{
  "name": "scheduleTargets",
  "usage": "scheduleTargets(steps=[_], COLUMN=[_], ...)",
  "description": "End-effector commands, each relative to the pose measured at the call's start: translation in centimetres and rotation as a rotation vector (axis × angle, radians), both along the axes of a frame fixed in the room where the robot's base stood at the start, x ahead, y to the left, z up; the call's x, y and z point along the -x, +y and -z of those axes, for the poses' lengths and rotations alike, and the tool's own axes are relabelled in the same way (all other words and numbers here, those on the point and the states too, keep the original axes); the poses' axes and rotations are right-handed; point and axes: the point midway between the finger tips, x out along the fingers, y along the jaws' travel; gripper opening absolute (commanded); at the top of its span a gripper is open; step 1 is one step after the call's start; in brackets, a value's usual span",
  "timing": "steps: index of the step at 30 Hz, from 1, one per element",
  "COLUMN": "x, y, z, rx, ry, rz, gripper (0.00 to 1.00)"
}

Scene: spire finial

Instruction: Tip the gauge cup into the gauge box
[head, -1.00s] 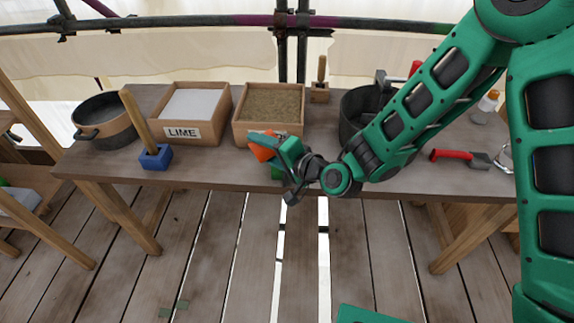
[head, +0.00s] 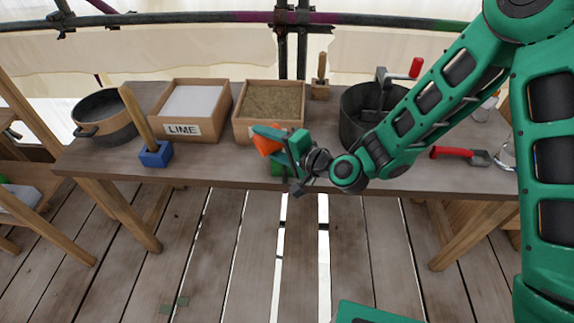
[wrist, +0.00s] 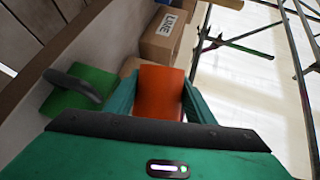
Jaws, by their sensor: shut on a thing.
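My gripper (head: 277,140) is shut on an orange cup (head: 266,140), which I take to be the gauge cup. It is held in the air at the near edge of the sand box. In the wrist view the cup (wrist: 161,92) sits between the two green fingers, its inside hidden. An open wooden box of sand (head: 240,136) stands behind the gripper, its front label mostly covered. An open wooden box marked LIME (head: 196,133) with white powder stands left of it. No readable label shows which box is the gauge box.
A green block with a dark handle (wrist: 78,87) lies on the bench below the gripper. A blue block with a wooden handle (head: 156,154), a round pan (head: 108,125), a dark bucket (head: 352,125) and a red-handled trowel (head: 450,152) also stand on the bench (head: 215,171).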

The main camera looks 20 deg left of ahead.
Motion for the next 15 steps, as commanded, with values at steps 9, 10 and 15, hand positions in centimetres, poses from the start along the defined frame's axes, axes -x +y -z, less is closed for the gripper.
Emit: scheduleTargets(steps=[9, 10, 15], x=[-0.09, -0.09, -0.11], y=[-0.09, -0.10, -0.11], z=[-0.05, -0.07, -0.12], rx=[-0.015, -0.017, -0.026], ry=[0.018, 0.019, 0.030], rz=[0.001, 0.000, 0.000], gripper=[0.27, 0.27, 0.27])
